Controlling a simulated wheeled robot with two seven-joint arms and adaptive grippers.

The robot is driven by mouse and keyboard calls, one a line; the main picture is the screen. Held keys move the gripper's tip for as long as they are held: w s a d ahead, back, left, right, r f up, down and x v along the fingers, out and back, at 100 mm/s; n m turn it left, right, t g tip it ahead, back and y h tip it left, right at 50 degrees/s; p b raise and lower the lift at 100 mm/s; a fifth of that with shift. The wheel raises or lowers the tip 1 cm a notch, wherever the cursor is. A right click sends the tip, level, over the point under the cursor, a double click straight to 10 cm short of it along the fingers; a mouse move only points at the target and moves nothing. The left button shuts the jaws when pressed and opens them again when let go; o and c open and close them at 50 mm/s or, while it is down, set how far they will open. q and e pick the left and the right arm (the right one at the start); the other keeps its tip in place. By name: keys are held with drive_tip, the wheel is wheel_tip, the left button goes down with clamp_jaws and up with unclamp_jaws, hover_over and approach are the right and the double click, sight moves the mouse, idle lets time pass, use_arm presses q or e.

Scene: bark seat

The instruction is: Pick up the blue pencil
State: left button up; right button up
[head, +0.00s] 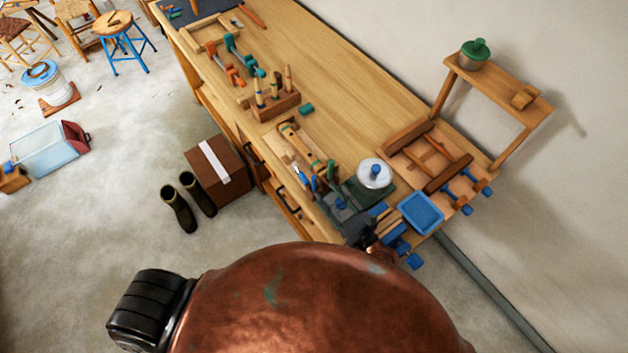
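I cannot make out a blue pencil for certain. A small, thin blue item (314,184) stands near the front edge of the workbench, next to a hand plane and left of the white round pot; it is too small to name surely. My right gripper (364,236) appears as a small dark shape at the bench's near end, just beyond my copper-coloured body and beside the blue clamps. Whether its fingers are open or shut cannot be seen. My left gripper is not in view.
The wooden workbench (345,85) holds a tool block (275,105), a white pot with a blue knob (374,174), a blue tray (421,213) and a wooden frame with clamps. A raised shelf (505,88) stands at right. A brown box (217,170) and boots (179,209) are on the floor.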

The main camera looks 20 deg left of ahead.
sight(314, 177)
drive_tip(key=x, duration=0.8)
drive_tip(key=shift+p, duration=0.4)
drive_tip(key=shift+s+d, duration=0.1)
drive_tip(key=shift+c, duration=0.3)
clamp_jaws()
